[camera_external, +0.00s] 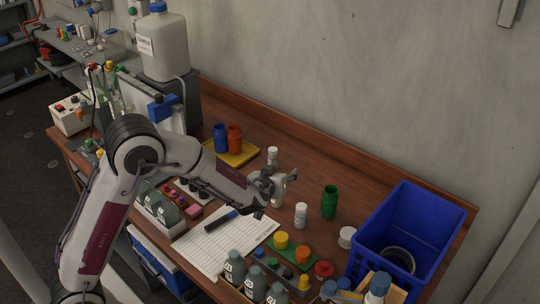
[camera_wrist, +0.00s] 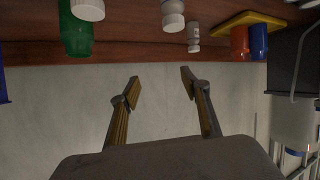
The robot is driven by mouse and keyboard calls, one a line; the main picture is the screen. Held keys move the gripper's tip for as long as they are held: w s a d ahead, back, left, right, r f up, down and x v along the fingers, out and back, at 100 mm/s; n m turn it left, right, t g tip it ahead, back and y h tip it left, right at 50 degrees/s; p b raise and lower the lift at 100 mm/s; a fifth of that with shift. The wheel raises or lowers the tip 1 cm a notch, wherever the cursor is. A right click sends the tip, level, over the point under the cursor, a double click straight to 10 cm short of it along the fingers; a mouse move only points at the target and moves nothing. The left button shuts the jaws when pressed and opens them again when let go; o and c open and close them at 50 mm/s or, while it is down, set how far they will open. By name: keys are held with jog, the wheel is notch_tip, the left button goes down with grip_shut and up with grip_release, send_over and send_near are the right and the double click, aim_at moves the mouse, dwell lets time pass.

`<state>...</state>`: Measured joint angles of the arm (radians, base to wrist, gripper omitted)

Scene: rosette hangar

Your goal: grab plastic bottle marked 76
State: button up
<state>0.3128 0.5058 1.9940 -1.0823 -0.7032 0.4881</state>
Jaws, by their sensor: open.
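Three white plastic bottles stand on the wooden bench: one behind my gripper (camera_external: 272,156), one partly overlapped by my gripper (camera_external: 280,190), and one to its right (camera_external: 301,216). The number 76 cannot be read on any of them. In the wrist view, they show along the top edge: a white cap (camera_wrist: 88,10) at left, a cut-off bottle (camera_wrist: 172,15) in the middle, and a smaller bottle (camera_wrist: 193,37) beside it. My gripper (camera_external: 271,191) is open above the bench, with its fingers (camera_wrist: 160,86) apart and nothing between them in the wrist view.
A green bottle (camera_external: 329,202) stands right of the white ones, near a blue crate (camera_external: 428,222). Blue (camera_external: 221,138) and red (camera_external: 235,139) bottles stand on a yellow tray (camera_external: 246,155).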

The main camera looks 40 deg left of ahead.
jog(key=shift+s+a+f+n+g+y, duration=0.15)
jog(key=shift+a+f+y, duration=0.3)
jog(key=shift+f, duration=0.4)
jog(key=shift+w+a+f+n+g+y, duration=0.1)
jog(key=shift+a+f+n+g+y, duration=0.15)
jog(key=shift+f+y, duration=0.45)
jog(key=shift+s+a+f+n+g+y, duration=0.1)
jog(key=shift+a+f+y, duration=0.3)
jog(key=shift+f, duration=0.6)
jog(key=shift+f, duration=0.15)
jog(key=shift+f, duration=1.65)
